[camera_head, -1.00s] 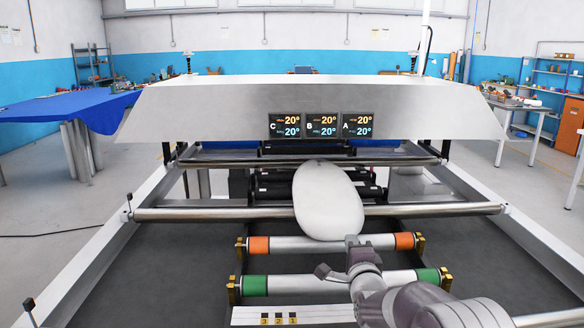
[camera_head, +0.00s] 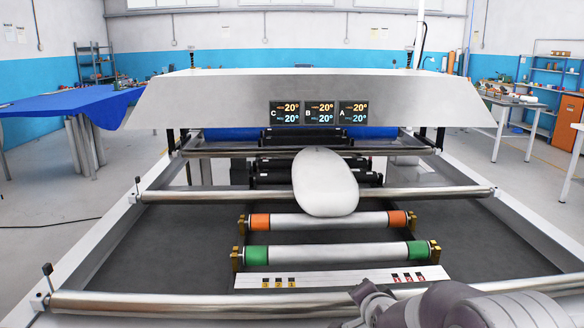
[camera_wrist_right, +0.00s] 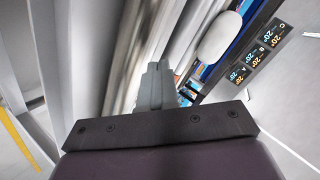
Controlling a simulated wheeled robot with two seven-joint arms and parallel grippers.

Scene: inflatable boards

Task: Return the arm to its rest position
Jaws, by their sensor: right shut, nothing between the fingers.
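My right arm shows at the bottom right of the head view, its grey and mauve links low over the front roller bar; its fingers are not in that view. In the right wrist view my right gripper (camera_wrist_right: 153,88) has its grey fingers together with nothing between them. My left gripper is not in view. The white oval board (camera_head: 325,182) lies on the rollers in the middle of the machine, apart from my arm. It also shows beyond the fingers in the right wrist view (camera_wrist_right: 218,37).
Steel bars cross the machine, the nearest (camera_head: 200,303) under my right arm. Rollers with orange (camera_head: 260,221) and green (camera_head: 256,252) ends lie ahead. A grey hood with three displays (camera_head: 319,113) stands behind. A blue-covered table (camera_head: 75,103) is at left.

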